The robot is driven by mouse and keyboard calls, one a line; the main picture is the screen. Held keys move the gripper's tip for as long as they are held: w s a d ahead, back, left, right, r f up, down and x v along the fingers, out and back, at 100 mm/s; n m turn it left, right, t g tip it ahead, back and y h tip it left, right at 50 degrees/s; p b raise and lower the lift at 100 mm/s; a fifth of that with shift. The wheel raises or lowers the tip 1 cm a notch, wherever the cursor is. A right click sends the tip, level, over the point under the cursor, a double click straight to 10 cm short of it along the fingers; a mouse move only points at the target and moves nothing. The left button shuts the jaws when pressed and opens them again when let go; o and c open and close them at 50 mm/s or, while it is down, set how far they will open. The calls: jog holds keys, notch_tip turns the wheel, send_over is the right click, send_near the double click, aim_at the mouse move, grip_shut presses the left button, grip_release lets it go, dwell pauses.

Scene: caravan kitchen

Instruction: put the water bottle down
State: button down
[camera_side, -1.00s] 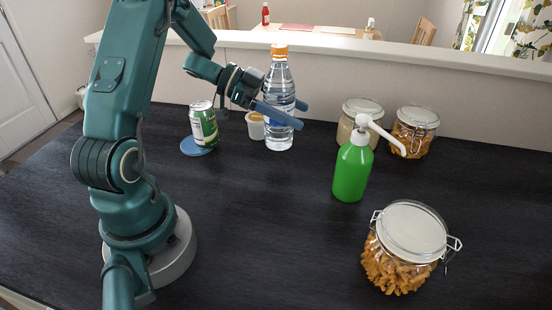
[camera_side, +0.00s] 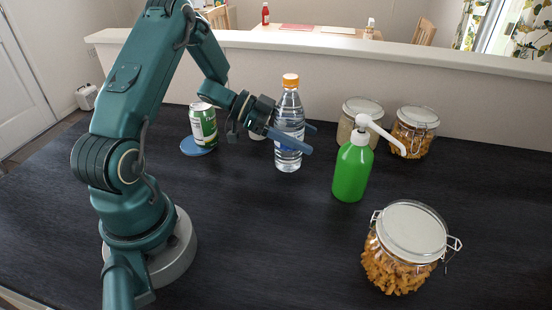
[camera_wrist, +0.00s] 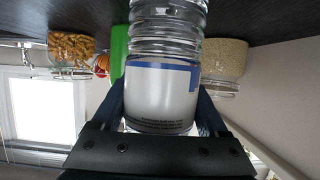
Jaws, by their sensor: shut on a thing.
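The water bottle (camera_side: 289,103) is clear with an orange cap and a white and blue label. It stands upright between the fingers of my gripper (camera_side: 309,138), left of the green pump bottle in the side view. My gripper is shut on its labelled middle. In the wrist view the bottle (camera_wrist: 162,95) fills the centre between the two fingers, with the dark counter at the top of that picture. I cannot tell whether its base touches the counter or hangs slightly above it.
A green pump bottle (camera_side: 351,172) stands close on the right. Behind it are a jar of pale grain (camera_side: 347,122) and a pasta jar (camera_side: 412,135). Another pasta jar (camera_side: 402,255) is in front. A green can (camera_side: 204,126) is at the left on a blue coaster (camera_side: 190,147). The front middle counter (camera_side: 265,235) is clear.

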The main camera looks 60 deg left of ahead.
aim_at(290, 99)
grip_release()
jog(key=shift+r, duration=0.15)
jog(key=v, duration=0.3)
jog(key=shift+a+r, duration=0.1)
jog(key=shift+r, duration=3.35)
